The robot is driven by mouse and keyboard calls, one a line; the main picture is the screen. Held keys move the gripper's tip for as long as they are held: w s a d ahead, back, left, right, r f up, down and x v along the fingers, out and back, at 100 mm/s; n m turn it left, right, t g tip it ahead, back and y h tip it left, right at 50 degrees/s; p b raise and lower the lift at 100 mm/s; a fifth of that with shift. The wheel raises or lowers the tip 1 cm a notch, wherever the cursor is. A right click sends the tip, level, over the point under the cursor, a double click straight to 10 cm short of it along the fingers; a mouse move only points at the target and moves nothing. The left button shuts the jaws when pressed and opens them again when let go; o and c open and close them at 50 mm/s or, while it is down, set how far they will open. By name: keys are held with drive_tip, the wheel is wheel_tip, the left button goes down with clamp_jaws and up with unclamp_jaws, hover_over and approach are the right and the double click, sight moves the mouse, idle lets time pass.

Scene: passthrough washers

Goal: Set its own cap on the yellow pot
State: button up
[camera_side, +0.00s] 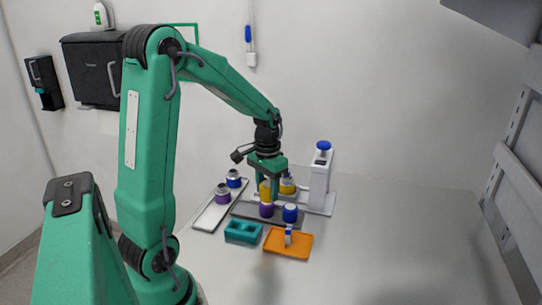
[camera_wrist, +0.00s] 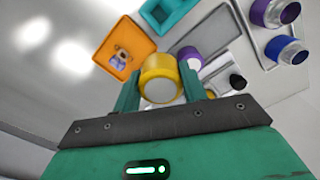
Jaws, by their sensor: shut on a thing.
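My gripper (camera_side: 266,190) is shut on the yellow cap (camera_wrist: 160,72), which sits between both fingers in the wrist view. In the side view the cap is partly hidden by a finger. The gripper holds it over the dark grey tray (camera_side: 246,212), above or just behind a purple cap (camera_side: 266,210); the exact gap is unclear. The yellow pot (camera_side: 287,187) stands just right of and behind my gripper, beside the white press, partly hidden by the gripper. I cannot make out the yellow pot for sure in the wrist view.
The white press (camera_side: 319,182) with a blue knob stands right of the yellow pot. A blue cap (camera_side: 290,213) is on the grey tray. Purple (camera_side: 222,195) and blue (camera_side: 233,178) pots stand on a pale tray at left.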

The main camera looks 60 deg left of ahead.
drive_tip(key=shift+w+a, duration=0.1)
drive_tip(key=w+a+r, duration=0.1)
drive_tip(key=w+a, duration=0.3)
drive_tip(key=w+a+r, duration=0.2)
drive_tip(key=w+a, duration=0.1)
drive_tip(key=w, duration=0.1)
drive_tip(key=w+a+r, duration=0.2)
drive_tip(key=w+a, duration=0.2)
drive_tip(key=w, duration=0.1)
drive_tip(key=shift+a, duration=0.35)
drive_tip(key=shift+f, duration=0.25)
drive_tip(key=shift+f, duration=2.25)
drive_tip(key=shift+f, duration=2)
idle(0.8)
idle(0.5)
drive_tip(key=o, duration=1)
